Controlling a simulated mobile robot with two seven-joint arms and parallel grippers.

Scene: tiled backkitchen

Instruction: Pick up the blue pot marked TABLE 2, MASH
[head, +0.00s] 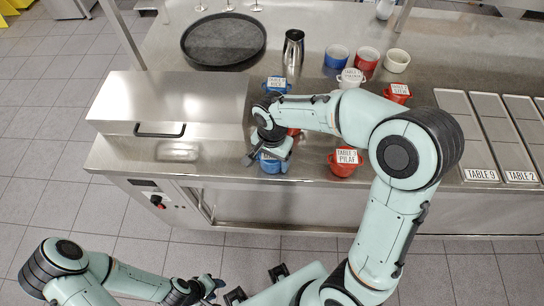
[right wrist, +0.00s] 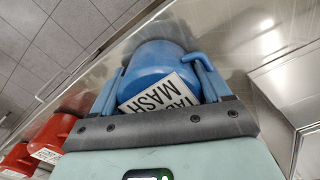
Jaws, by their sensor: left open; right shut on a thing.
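The blue pot (head: 270,164) sits by the counter's front edge, partly covered by my right gripper (head: 266,154). In the right wrist view the blue pot (right wrist: 155,62) is right in front of the palm. Its white label reads MASH under a line starting TAB; the table number is hidden. My right gripper is shut on this pot; whether the pot is clear of the counter I cannot tell. My left gripper (head: 207,289) is open and empty, low in the head view, in front of the counter and away from the pots.
A red pot marked TABLE 3 PYLAF (head: 345,165) stands to the right. Another blue pot (head: 277,84), a white pot (head: 350,77) and a red pot (head: 397,92) stand behind. A steel box (head: 165,105) is at left. TABLE 9 and TABLE 2 trays (head: 480,155) lie at right.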

